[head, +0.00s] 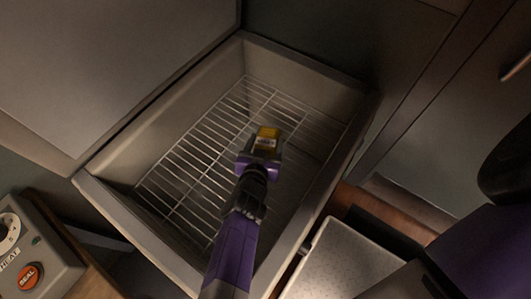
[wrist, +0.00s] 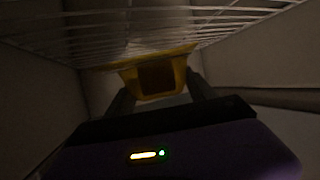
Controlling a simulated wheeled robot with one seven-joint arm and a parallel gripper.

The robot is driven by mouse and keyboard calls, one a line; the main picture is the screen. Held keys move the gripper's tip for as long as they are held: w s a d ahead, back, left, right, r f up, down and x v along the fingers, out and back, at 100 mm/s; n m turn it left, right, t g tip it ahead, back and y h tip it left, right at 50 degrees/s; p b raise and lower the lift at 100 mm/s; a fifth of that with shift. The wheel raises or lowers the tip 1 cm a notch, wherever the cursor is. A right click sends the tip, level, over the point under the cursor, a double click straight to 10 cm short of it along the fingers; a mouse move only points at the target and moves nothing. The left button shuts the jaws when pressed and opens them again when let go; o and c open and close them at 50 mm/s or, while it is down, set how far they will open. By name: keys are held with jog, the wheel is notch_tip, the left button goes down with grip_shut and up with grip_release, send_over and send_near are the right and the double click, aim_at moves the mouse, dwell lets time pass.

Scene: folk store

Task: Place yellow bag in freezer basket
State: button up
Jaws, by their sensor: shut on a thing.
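The yellow bag (head: 266,139) is in my gripper (head: 261,155), over the wire floor of the freezer basket. My gripper is shut on the bag. In the wrist view the yellow bag (wrist: 156,74) sits between the two dark fingers (wrist: 158,98), with the wire rack close by. The freezer basket (head: 130,202) is a pale, deep open drawer with a wire rack (head: 190,160) inside. My purple arm reaches into it from the front edge. Whether the bag touches the wires cannot be told.
A large pale panel (head: 110,60) stands along the basket's left and back. A sealing device (head: 35,250) with an orange button is at lower left. A speckled pale surface (head: 345,262) lies at lower right. Much of the wire rack is bare.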

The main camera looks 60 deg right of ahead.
jog(key=shift+f+b, duration=0.4)
jog(key=shift+f, duration=2.4)
jog(key=o, duration=1.5)
jog(key=shift+f, duration=0.1)
jog(key=shift+c, duration=0.2)
jog(key=shift+a, duration=0.15)
jog(key=v, duration=0.7)
jog(key=shift+s+a, duration=0.1)
